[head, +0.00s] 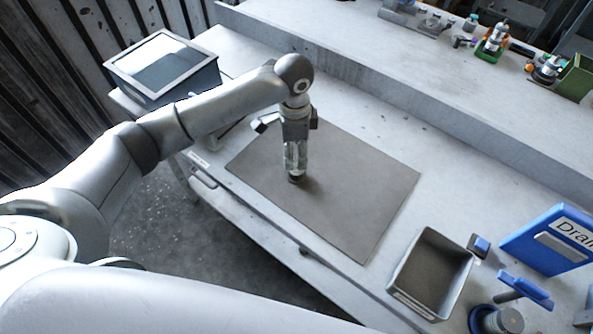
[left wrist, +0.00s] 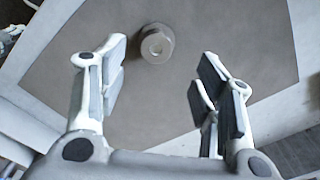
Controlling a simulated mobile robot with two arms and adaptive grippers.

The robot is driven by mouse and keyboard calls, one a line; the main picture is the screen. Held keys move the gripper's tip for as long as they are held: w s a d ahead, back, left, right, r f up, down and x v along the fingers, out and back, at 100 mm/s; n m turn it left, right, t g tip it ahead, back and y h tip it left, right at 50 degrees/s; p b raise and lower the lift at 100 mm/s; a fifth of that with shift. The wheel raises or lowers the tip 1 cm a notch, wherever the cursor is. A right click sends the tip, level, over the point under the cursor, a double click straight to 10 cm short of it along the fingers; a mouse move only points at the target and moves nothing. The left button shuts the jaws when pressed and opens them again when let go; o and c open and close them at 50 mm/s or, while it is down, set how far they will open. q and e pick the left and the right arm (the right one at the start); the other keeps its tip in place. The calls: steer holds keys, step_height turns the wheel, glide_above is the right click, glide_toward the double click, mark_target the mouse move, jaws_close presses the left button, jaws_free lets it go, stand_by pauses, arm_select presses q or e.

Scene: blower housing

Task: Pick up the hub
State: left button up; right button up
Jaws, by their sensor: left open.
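The hub (left wrist: 156,43) is a small grey-brown round piece with a lighter ring-shaped top. It sits on the brown-grey mat (head: 352,200). In the left wrist view it appears beyond the fingertips, across the gap between them and nearer the left finger. My left gripper (left wrist: 163,68) is open and empty, with its two fingers spread. In the head view my left gripper (head: 295,168) points down over the mat, and a dark piece that looks like the hub (head: 296,179) shows just under its tips, partly hidden. My right gripper is not in view.
A grey open bin (head: 432,272) stands at the right of the mat, with a blue box (head: 550,240) and blue-handled tool (head: 525,290) beyond. Small parts (head: 492,42) line the rear ledge. The mat around the hub is clear.

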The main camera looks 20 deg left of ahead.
mark_target(296, 169)
arm_select(q)
step_height(296, 169, down, 3)
steer(key=shift+r, duration=0.1)
steer(key=f, duration=0.1)
steer(key=f+p, duration=0.2)
steer(key=f, duration=0.1)
steer(key=shift+s+d, duration=0.15)
steer(key=shift+d, duration=0.1)
steer(key=shift+f, duration=0.65)
steer(key=c, duration=1.2)
steer(key=shift+o, duration=0.2)
steer(key=shift+r, duration=0.1)
